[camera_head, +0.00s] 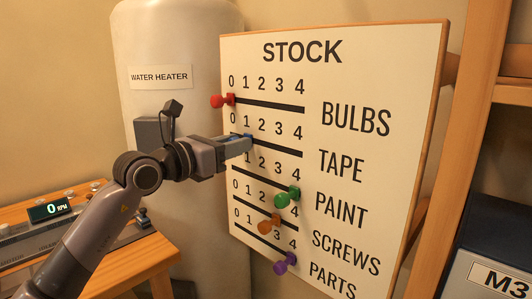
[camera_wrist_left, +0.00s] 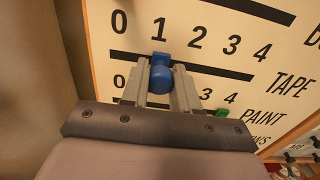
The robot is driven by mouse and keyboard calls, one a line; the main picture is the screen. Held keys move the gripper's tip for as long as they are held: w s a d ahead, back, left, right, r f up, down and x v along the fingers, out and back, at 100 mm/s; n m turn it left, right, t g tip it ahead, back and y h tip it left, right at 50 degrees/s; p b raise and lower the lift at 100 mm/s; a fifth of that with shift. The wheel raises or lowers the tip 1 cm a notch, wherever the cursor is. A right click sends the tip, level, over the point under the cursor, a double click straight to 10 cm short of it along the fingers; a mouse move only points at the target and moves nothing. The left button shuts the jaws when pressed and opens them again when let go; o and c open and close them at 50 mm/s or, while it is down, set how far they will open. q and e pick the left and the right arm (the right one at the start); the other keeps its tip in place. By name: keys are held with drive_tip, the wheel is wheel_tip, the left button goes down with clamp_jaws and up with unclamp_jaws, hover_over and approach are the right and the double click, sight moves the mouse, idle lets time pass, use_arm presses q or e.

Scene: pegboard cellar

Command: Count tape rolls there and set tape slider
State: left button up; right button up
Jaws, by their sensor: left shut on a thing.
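The STOCK board (camera_head: 400,60) has a row of numbers 0 to 4 above each black track. The blue tape slider (camera_head: 248,137) is on the TAPE track. My left gripper (camera_head: 238,146) is shut on its knob. In the left wrist view the blue slider (camera_wrist_left: 160,76) sits between the two fingers, just under the number 1. The fingers hide part of the tape track and of the paint numbers. No tape rolls show in either view. My right gripper is not in view.
A red slider (camera_head: 222,101) is at 0 on the bulbs row. Green (camera_head: 288,197), orange (camera_head: 270,224) and purple (camera_head: 285,263) knobs stick out below the tape row. A water heater (camera_head: 180,50) stands behind; a wooden bench (camera_head: 130,262) is at lower left.

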use_arm(q)
drive_tip(key=shift+s+d+p, duration=0.4)
drive_tip(key=shift+s+d, duration=0.7)
drive_tip(key=shift+d, duration=0.3)
drive_tip(key=shift+s+d+f, duration=0.1)
drive_tip(key=shift+s+d, duration=0.55)
drive_tip(key=shift+d, duration=0.15)
drive_tip(key=shift+s+d, duration=0.6)
drive_tip(key=shift+d, duration=0.2)
drive_tip(key=o, duration=1.6)
drive_tip(key=shift+c, duration=0.2)
drive_tip(key=shift+s+a, duration=0.2)
drive_tip(key=b, duration=0.2)
approach(277, 148)
drive_tip(key=v, duration=0.4)
